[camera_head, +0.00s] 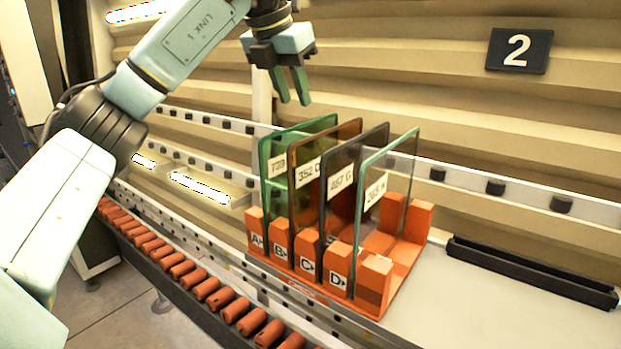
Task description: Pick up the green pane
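The green pane (273,195) stands upright in the leftmost slot, marked A, of an orange rack (400,278). It has a green rim and a white label near its upper left; the brown pane (308,150) beside it hides much of it. My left gripper (294,101) hangs above the rack, its green fingers pointing down over the green pane's top edge. The fingertips look apart from the pane. My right gripper is not in view.
A dark pane (340,200) and a clear pane with a green edge (374,225) fill the slots right of the brown one. A roller conveyor (225,298) runs along the front left. A black bar (530,272) lies at right. A ribbed wall stands behind.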

